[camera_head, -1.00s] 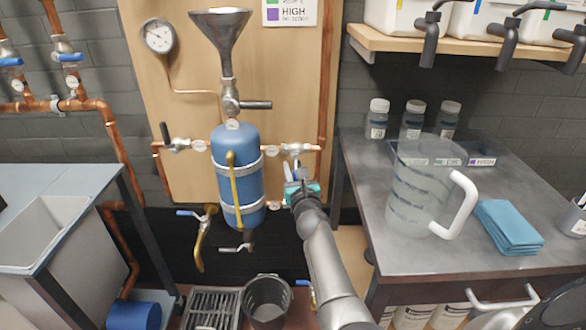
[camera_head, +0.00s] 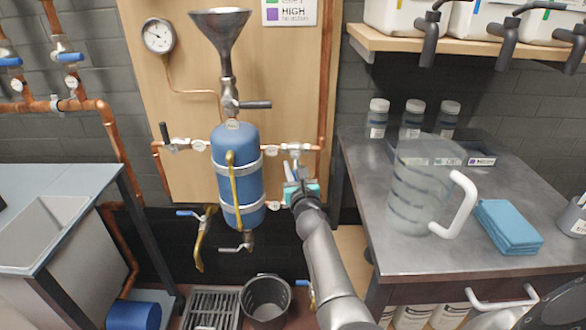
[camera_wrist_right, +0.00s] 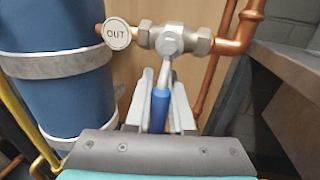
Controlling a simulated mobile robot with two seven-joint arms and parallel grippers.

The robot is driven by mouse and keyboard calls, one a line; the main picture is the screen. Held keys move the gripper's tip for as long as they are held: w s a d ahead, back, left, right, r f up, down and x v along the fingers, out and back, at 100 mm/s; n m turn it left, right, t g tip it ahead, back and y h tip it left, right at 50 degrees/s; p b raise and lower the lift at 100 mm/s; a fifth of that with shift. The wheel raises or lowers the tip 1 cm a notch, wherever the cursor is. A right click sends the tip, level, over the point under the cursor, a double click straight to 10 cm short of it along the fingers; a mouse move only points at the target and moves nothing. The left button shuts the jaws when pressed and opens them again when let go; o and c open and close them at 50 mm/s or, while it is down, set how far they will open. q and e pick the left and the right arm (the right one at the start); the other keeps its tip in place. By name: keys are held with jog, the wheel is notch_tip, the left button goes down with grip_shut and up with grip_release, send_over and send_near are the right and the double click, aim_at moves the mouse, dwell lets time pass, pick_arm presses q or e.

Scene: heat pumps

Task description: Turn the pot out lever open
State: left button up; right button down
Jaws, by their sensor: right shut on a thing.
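The blue pot (camera_head: 235,175) is strapped upright to the wooden panel. The out valve (camera_head: 294,149) sits on the copper pipe at its right; in the right wrist view the valve body (camera_wrist_right: 172,42) is beside a round "OUT" tag (camera_wrist_right: 116,34). Its lever (camera_wrist_right: 160,108), with a blue grip, points down from the valve, across the pipe. My right gripper (camera_head: 296,176) is just below the valve, its fingers (camera_wrist_right: 160,105) on either side of the blue grip and shut on it. The gripper hides the lower end of the lever. My left gripper is not in view.
A funnel (camera_head: 221,35) and a gauge (camera_head: 158,36) are above the pot. A black bucket (camera_head: 267,298) stands below. At right, a metal table (camera_head: 400,258) holds a clear jug (camera_head: 412,185) and blue cloths (camera_head: 508,227). A copper pipe (camera_wrist_right: 238,30) runs close to the valve's right.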

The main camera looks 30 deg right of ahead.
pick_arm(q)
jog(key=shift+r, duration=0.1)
pick_arm(e)
jog(key=shift+r, duration=0.1)
dwell(0.4)
jog(key=shift+d, duration=0.1)
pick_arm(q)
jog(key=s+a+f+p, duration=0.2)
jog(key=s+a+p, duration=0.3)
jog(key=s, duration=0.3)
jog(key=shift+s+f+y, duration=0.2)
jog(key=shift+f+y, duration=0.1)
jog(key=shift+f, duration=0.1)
pick_arm(e)
jog(key=shift+s+d+r+n+g, duration=0.1)
jog(key=shift+s+d+n+g, duration=0.25)
jog(key=shift+n, duration=0.7)
jog(key=shift+s+d+r+n+g, duration=0.1)
jog(key=shift+d+n, duration=0.3)
jog(key=shift+n, duration=0.7)
jog(key=shift+s+d+r+n+g, duration=0.1)
jog(key=shift+s+d+n+g, duration=0.25)
jog(key=shift+n, duration=0.7)
pick_arm(q)
jog(key=shift+p, duration=0.3)
pick_arm(e)
jog(key=shift+w, duration=0.1)
